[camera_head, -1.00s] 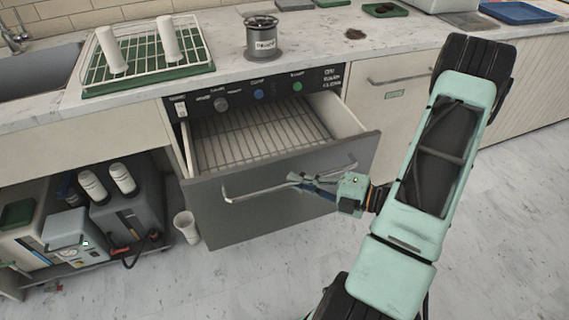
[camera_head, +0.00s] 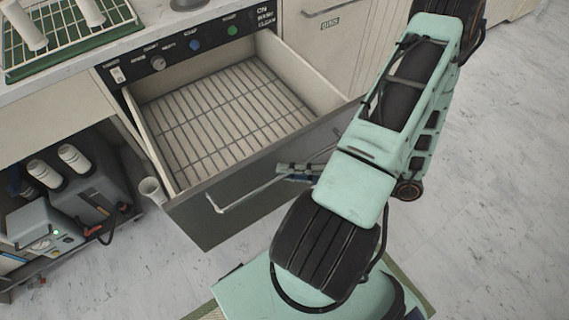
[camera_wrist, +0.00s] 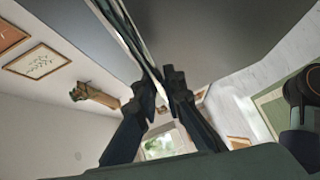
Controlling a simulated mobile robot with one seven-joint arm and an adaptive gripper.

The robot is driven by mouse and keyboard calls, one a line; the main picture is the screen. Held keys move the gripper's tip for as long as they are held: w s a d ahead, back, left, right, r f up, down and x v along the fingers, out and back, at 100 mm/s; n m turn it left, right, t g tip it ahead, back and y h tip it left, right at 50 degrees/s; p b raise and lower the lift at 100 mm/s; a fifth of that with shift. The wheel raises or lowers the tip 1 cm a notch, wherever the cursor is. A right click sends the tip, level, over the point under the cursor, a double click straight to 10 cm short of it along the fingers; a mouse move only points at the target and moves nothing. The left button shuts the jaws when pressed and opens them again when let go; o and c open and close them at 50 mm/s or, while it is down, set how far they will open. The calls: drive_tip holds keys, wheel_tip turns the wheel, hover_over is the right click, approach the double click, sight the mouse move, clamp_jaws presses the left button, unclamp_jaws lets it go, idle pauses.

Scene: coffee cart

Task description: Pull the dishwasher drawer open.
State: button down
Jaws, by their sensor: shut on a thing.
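The dishwasher drawer (camera_head: 226,212) is pulled well out below its control panel, and its wire rack (camera_head: 215,115) shows from above and looks empty. A long bar handle (camera_head: 262,190) runs across the drawer's grey front. My gripper (camera_head: 290,172) is at the right part of this handle, partly hidden behind my arm. In the wrist view my gripper's fingers (camera_wrist: 160,95) are closed around the handle bar (camera_wrist: 135,40). The grey drawer front (camera_wrist: 205,40) fills the top of that view.
A white cup (camera_head: 152,190) stands on the floor left of the drawer. Grey machines and white bottles (camera_head: 60,165) sit on a low shelf at the left. A green rack (camera_head: 75,42) is on the counter. The floor at the right is clear.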

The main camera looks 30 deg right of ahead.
drive_tip(key=c, duration=2)
unclamp_jaws()
drive_tip(key=v, duration=1.2)
